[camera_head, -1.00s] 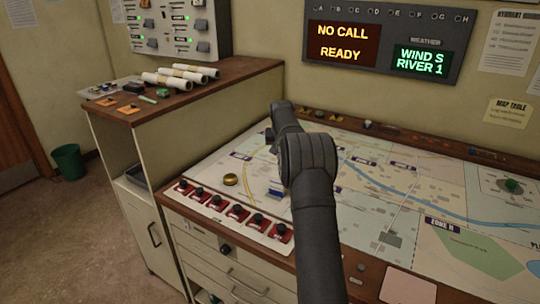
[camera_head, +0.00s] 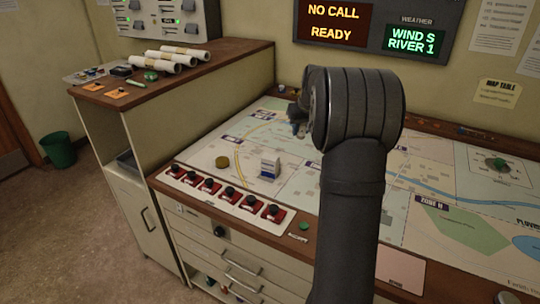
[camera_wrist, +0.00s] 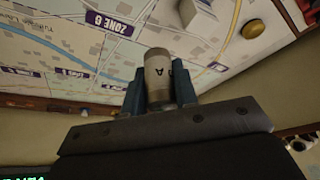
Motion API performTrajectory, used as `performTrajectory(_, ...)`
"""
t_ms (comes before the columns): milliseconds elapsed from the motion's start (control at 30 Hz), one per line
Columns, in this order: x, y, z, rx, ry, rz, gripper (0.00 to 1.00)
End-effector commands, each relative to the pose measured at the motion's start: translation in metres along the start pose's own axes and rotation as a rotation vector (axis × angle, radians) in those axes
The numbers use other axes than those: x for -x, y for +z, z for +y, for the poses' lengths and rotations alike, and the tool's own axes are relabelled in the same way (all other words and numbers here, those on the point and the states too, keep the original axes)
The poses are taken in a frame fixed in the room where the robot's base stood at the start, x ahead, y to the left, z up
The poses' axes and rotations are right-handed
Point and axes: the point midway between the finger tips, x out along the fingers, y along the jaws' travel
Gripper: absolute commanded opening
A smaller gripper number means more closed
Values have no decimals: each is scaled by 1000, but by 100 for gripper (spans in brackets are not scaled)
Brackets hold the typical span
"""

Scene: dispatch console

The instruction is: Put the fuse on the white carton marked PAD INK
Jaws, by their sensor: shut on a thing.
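My gripper (camera_wrist: 160,92) is shut on a pale grey-beige cylinder, the fuse (camera_wrist: 158,72), which has a dark letter on its side. In the head view my gripper (camera_head: 296,124) is small, partly hidden by my arm, over the far left part of the map; the fuse cannot be made out there. A small white carton with a blue band (camera_head: 269,170) stands on the map near its front left. Its print is too small to read. The carton (camera_wrist: 203,14) also shows at the top of the wrist view, apart from the fuse.
A round brass piece (camera_head: 222,162) lies left of the carton. A row of red switches (camera_head: 210,187) runs along the front edge. Rolled papers (camera_head: 170,60) lie on the side cabinet. The map around the carton is mostly clear.

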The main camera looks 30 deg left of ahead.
Motion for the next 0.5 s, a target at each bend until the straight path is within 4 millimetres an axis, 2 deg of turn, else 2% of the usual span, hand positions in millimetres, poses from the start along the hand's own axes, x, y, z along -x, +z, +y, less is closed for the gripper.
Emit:
performTrajectory(300,-54,-24,-52,6,-3,-2,3)
performTrajectory(500,-82,-38,-78,3,-1,-1,3)
